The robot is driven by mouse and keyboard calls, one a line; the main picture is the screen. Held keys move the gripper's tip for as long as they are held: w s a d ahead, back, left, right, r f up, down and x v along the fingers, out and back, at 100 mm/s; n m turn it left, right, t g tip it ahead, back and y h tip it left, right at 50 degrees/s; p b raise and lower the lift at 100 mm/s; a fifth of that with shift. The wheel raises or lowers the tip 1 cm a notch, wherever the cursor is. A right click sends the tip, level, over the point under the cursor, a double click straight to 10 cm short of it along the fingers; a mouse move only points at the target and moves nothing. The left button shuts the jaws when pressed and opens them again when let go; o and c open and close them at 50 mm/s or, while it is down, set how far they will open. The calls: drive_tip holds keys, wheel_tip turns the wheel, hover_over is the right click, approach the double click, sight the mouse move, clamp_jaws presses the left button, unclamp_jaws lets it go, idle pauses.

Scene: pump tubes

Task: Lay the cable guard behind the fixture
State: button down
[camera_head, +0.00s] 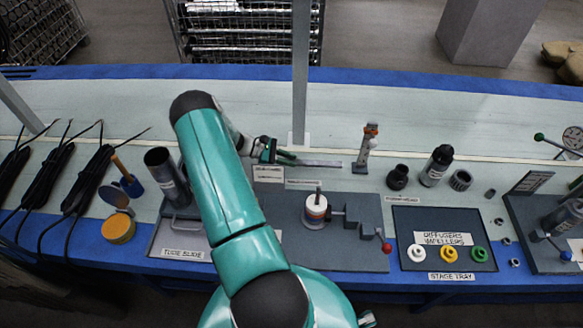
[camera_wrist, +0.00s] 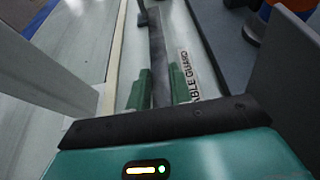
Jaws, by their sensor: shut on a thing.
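The cable guard is a long, thin dark grey strip (camera_head: 322,163) just behind the grey fixture plate (camera_head: 345,262). My gripper (camera_head: 285,157) is at its left end, with its green fingers shut on it. In the wrist view the guard (camera_wrist: 157,50) runs away between the fingertips (camera_wrist: 159,88), beside a white label (camera_wrist: 186,68) reading "CABLE GUARD". I cannot tell whether the guard touches the table. The fixture carries a white and orange part (camera_head: 316,208) and a clamp with a red knob (camera_head: 386,248).
A grey post (camera_head: 300,75) rises just behind the guard. A slim stand (camera_head: 363,150) with an orange-red top is near the guard's right end. Black cylinders (camera_head: 436,166) stand further right. Black cables (camera_head: 88,180) lie at left. The table's back strip is clear.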

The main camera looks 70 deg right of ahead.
sight(288, 172)
drive_tip(key=shift+f, duration=2.55)
drive_tip(key=shift+f, duration=0.1)
drive_tip(key=c, duration=1.3)
unclamp_jaws()
drive_tip(key=shift+o, duration=0.2)
drive_tip(key=shift+w, duration=0.1)
drive_tip(key=v, duration=1.1)
drive_tip(key=shift+w+a+r, duration=0.1)
drive_tip(key=shift+w+r, duration=0.15)
drive_tip(key=shift+w, duration=0.1)
drive_tip(key=shift+w, duration=0.1)
